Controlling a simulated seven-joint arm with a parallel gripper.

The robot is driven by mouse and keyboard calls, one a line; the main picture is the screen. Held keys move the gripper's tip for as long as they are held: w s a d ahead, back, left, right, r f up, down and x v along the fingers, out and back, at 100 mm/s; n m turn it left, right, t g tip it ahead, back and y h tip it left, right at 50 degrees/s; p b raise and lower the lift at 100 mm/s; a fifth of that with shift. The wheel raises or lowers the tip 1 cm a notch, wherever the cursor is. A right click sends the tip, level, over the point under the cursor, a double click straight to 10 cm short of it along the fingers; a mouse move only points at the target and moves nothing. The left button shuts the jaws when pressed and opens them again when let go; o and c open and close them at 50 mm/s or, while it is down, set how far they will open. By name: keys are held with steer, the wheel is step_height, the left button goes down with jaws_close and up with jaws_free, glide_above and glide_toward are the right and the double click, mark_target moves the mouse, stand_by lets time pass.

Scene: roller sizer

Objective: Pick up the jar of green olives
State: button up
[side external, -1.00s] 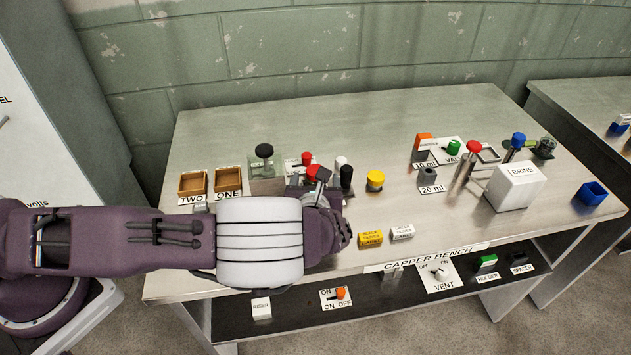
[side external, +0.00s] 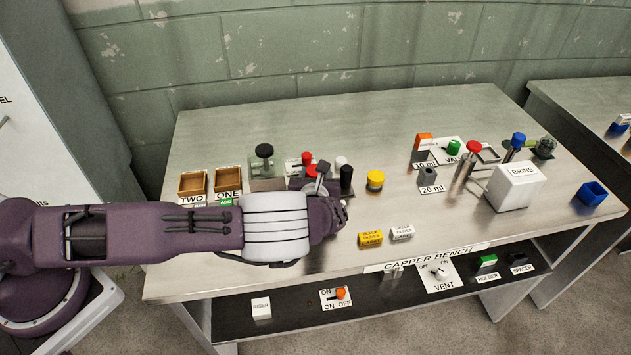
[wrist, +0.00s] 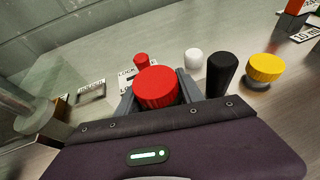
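A round red cap (wrist: 157,88) sits between the two grey fingers of my gripper (wrist: 158,92) in the wrist view. The body below the cap is hidden, so I cannot tell whether it is the jar of green olives. I cannot tell whether the fingers press on it or stand apart. No jar is readable as green olives. A small white block (side external: 401,233) on the bench appears lettered for green olives labels.
Close to the gripper stand a black-topped post (wrist: 222,72), a white-topped one (wrist: 193,58), a yellow-capped item (wrist: 265,68) and a small red knob (wrist: 141,59). A dark-knobbed fixture (side external: 264,152) stands behind.

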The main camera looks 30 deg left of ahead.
jaws_close()
steer(key=shift+r, duration=0.15)
steer(key=r, duration=0.7)
steer(key=s+r, duration=0.1)
steer(key=r, duration=0.2)
steer(key=shift+a+r, duration=0.25)
steer(key=shift+r, duration=0.15)
steer(key=s+a+r+m+t+h, duration=0.1)
steer(key=s+a+r+m+h, duration=0.15)
steer(key=s+r, duration=1.15)
steer(key=w+d+f+n+g+y, duration=0.1)
steer(key=w+d+f+n+y, duration=0.1)
steer(key=w+f, duration=1.3)
steer(key=shift+d, duration=0.5)
